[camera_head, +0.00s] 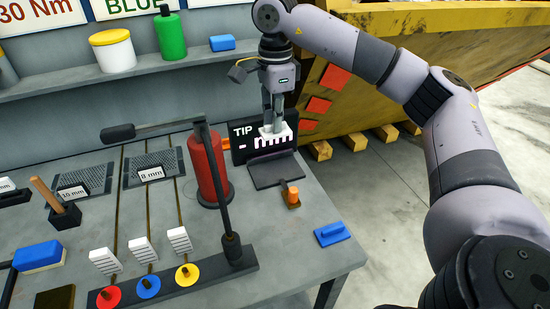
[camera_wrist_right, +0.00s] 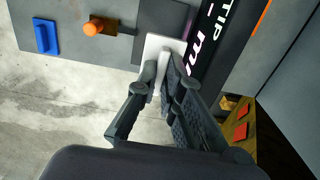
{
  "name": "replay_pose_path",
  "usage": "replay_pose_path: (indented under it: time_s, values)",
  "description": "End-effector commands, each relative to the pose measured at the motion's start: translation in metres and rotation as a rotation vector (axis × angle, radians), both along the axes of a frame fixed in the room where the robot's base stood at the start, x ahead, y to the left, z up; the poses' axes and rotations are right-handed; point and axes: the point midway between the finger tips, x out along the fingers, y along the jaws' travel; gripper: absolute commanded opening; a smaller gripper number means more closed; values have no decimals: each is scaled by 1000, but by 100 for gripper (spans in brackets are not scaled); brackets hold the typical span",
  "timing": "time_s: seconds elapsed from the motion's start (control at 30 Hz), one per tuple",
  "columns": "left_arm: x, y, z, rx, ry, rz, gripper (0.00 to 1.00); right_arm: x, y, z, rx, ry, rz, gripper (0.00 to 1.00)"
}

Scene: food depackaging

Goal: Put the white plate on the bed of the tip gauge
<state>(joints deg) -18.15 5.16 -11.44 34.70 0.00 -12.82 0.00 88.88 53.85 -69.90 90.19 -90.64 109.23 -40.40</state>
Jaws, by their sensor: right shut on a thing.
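The white plate (camera_head: 275,134) is held in my right gripper (camera_head: 271,121), in front of the dark display of the tip gauge (camera_head: 243,146). The gauge's dark flat bed (camera_head: 275,171) lies below and in front of the display. In the right wrist view the fingers of my right gripper (camera_wrist_right: 170,78) are shut on the white plate (camera_wrist_right: 166,46), which overlaps the edge of the bed (camera_wrist_right: 158,17) beside the display (camera_wrist_right: 212,38). The plate's height above the bed is hard to tell. My left gripper is not in view.
An orange knob (camera_head: 293,196) sits in front of the bed. A red cylinder (camera_head: 207,165) and a black lever (camera_head: 218,180) stand to its left. A blue block (camera_head: 331,234) lies near the bench's right edge. A yellow skip (camera_head: 430,70) stands behind.

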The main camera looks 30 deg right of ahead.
Motion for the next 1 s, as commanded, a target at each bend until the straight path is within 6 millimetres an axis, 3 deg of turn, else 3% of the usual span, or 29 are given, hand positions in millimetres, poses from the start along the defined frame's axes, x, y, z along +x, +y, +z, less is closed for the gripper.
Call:
replay_pose_path:
  time_s: [0.2, 0.37, 0.7, 1.0]
  values:
    - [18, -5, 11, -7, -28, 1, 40, -1, -1, -51, 0, 3, -1, 0]
    - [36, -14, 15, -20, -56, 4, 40, 0, 0, -68, 0, -1, -1, 0]
    - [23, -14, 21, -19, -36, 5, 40, 0, 0, -109, 0, 1, -1, 0]
    - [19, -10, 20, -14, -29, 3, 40, 0, 0, -113, 1, -2, -1, 0]
